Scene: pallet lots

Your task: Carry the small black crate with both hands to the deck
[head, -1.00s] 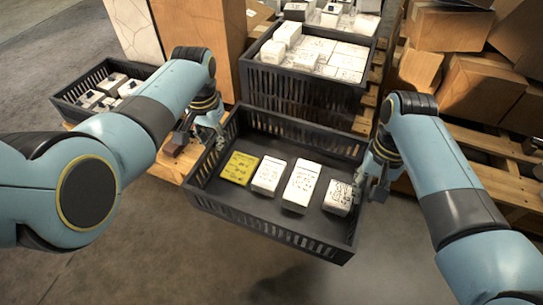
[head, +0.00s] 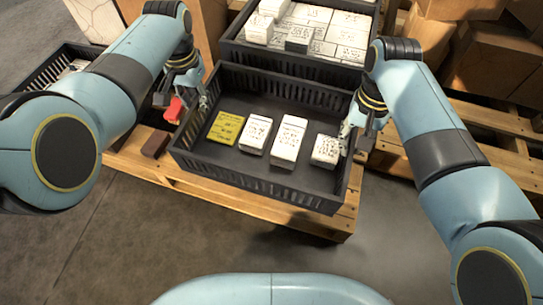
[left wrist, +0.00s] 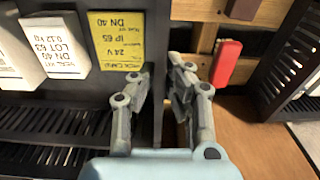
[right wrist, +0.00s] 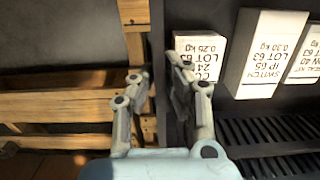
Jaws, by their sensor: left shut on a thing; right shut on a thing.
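The small black crate (head: 262,185) hangs or rests over the front of the wooden pallet deck (head: 330,222); I cannot tell whether it touches the boards. It holds one yellow box (head: 227,128) and several white boxes (head: 288,140) in a row. My left gripper (head: 203,98) is shut on the crate's left wall, and its fingers straddle that wall in the left wrist view (left wrist: 160,85). My right gripper (head: 345,135) is shut on the right wall, which also shows between its fingers in the right wrist view (right wrist: 158,90).
A larger black crate (head: 300,62) full of white boxes stands right behind. Another black crate (head: 35,75) is at the left. A red object (head: 174,109) and a brown block (head: 156,144) lie left of the carried crate. Cardboard boxes (head: 470,60) and pallets are at the right.

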